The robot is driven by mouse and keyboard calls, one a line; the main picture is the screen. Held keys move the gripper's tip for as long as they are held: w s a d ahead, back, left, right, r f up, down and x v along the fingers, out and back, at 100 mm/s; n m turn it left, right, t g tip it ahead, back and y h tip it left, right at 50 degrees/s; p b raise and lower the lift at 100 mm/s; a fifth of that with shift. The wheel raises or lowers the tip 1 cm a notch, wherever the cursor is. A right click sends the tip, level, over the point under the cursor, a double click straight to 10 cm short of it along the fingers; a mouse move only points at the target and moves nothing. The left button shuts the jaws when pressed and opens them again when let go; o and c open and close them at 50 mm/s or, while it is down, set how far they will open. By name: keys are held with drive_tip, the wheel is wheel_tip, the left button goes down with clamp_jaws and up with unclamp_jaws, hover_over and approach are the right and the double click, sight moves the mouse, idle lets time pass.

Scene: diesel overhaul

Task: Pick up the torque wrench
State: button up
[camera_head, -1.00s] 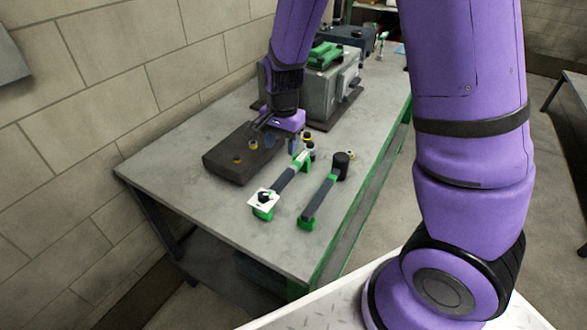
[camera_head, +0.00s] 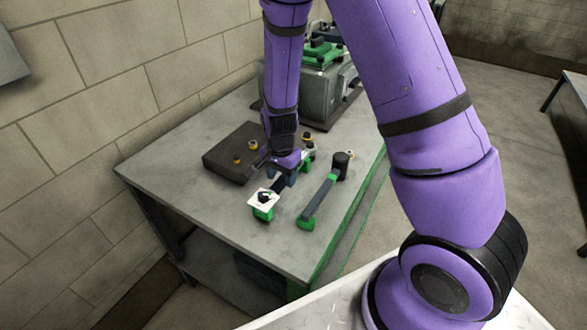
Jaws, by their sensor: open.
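A tool that I take to be the torque wrench (camera_head: 278,187) lies on the grey workbench, with a dark bar and a white square plate with a black knob above a green block at its near end. Its middle is partly hidden by my gripper. My gripper (camera_head: 283,175) points down over the bar with its jaws open. The fingers seem to be on either side of the bar; whether they touch it I cannot tell. A second tool (camera_head: 325,190), with a black round head and a green end, lies to the right.
A dark flat block (camera_head: 232,152) with small brass-coloured parts lies left of my gripper. A grey machine housing (camera_head: 310,95) with green parts stands behind. The workbench (camera_head: 215,196) is clear at its near left, and a block wall (camera_head: 80,110) runs along its left side.

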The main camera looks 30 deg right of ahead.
sight(282, 179)
drive_tip(key=shift+f, duration=1.3)
drive_tip(key=shift+c, duration=0.2)
clamp_jaws()
drive_tip(key=shift+r, duration=0.1)
wheel_tip(282, 179, up, 10)
drive_tip(key=shift+f, duration=0.1)
